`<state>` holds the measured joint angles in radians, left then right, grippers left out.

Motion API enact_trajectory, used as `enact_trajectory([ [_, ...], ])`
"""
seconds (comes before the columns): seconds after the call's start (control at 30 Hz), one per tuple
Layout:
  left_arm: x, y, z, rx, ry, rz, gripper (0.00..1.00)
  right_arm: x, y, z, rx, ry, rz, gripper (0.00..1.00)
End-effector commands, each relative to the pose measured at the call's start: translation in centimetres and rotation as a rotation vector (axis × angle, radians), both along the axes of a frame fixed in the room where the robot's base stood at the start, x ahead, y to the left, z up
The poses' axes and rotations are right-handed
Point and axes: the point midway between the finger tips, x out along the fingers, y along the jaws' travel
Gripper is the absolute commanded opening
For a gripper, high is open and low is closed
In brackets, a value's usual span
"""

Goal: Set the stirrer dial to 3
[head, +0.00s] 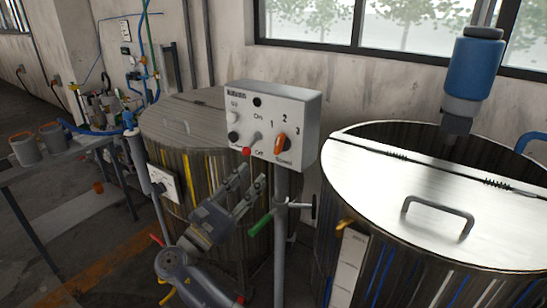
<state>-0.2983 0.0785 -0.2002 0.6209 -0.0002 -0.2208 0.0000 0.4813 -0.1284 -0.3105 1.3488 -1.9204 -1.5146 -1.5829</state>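The grey control box (272,122) stands on a post between two large drums. Its front carries the orange stirrer dial (281,144), with the numbers 1, 2 and 3 above it and to its right, "Off" at lower left and a "Speed" label below. The dial's bar stands nearly upright, tilted slightly right at the top; I cannot tell exactly which mark it points to.
A small toggle lever and a red button (246,152) sit left of the dial. A lidded drum (426,190) with a blue motor (474,66) stands right; another drum (190,118) is behind my gripper. A table with cups is left.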

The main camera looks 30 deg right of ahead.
Motion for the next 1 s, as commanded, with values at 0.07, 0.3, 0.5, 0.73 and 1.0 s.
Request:
enact_trajectory([
  [0.07,0.0,-0.1,0.9,-0.001,-0.001,0.000,0.00,0.3,-1.1,1.0,0.000,-0.003,-0.001,0.33],
  [0.3,0.0,0.0,2.6,0.000,0.000,0.000,0.00,1.6,-5.3,2.8,0.002,-0.003,-0.002,0.33],
  [0.5,0.0,0.0,3.5,0.000,0.000,0.000,0.00,2.4,-7.9,3.7,0.004,-0.002,0.001,0.33],
  [0.73,-0.1,0.1,3.7,0.000,0.001,0.000,0.00,2.7,-8.9,3.8,0.006,-0.001,0.001,0.33],
  [1.0,-0.2,0.1,3.7,0.001,0.002,0.000,0.00,2.7,-8.9,3.8,0.006,-0.002,0.002,0.19],
])
